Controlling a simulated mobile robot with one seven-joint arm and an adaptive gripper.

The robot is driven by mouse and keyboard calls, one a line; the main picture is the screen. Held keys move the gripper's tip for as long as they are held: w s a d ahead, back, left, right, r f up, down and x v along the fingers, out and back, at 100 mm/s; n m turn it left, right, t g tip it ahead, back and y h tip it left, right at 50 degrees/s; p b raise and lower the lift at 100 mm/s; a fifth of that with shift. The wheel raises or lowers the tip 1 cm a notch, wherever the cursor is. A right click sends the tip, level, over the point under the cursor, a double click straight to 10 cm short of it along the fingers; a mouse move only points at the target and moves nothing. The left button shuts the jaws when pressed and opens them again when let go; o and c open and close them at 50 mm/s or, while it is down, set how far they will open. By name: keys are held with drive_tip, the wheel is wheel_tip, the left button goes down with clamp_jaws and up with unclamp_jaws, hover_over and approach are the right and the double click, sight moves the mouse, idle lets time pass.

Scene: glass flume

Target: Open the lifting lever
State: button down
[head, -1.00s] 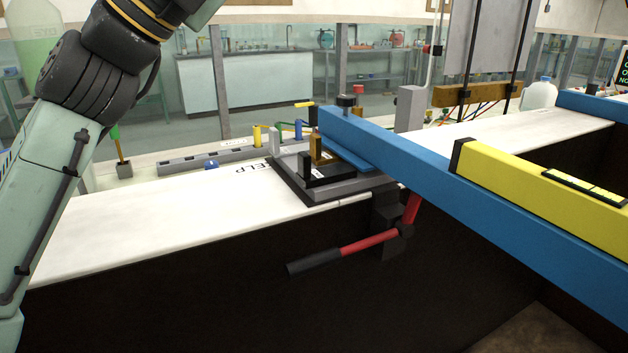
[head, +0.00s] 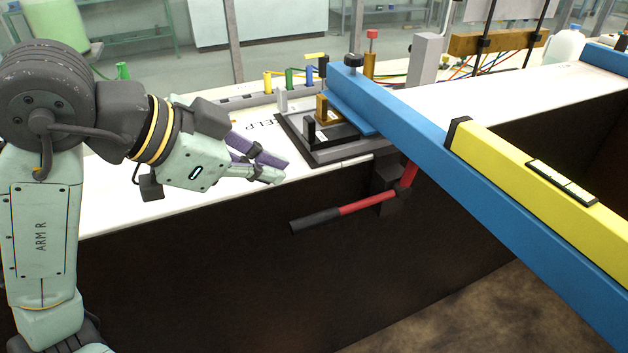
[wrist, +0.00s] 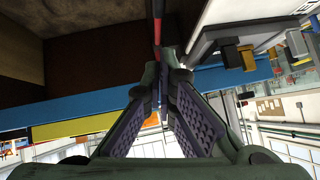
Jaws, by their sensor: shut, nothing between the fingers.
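The lifting lever (head: 344,210) has a red arm and a black grip. It sticks out to the left from a dark bracket on the front of the dark wall, below the blue beam (head: 480,165). My gripper (head: 284,168) is left of and above the black grip, over the white ledge's front edge, and apart from the lever. Its fingers are shut and empty. In the wrist view my gripper (wrist: 160,90) shows its fingers converging, with part of the red lever (wrist: 157,30) beyond the tips.
A grey clamp plate (head: 345,152) with black and brass blocks sits on the white ledge (head: 140,195) behind the lever. A yellow bar (head: 540,190) lies along the blue beam at the right.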

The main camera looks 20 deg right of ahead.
drive_tip(key=p, duration=0.1)
approach(330, 214)
drive_tip(key=d+r, duration=0.2)
drive_tip(key=d, duration=0.1)
drive_tip(key=f, duration=0.3)
drive_tip(key=w+f, duration=0.1)
drive_tip(key=shift+d+f+p, duration=0.3)
drive_tip(key=shift+f+p, duration=0.05)
drive_tip(key=shift+f, duration=0.05)
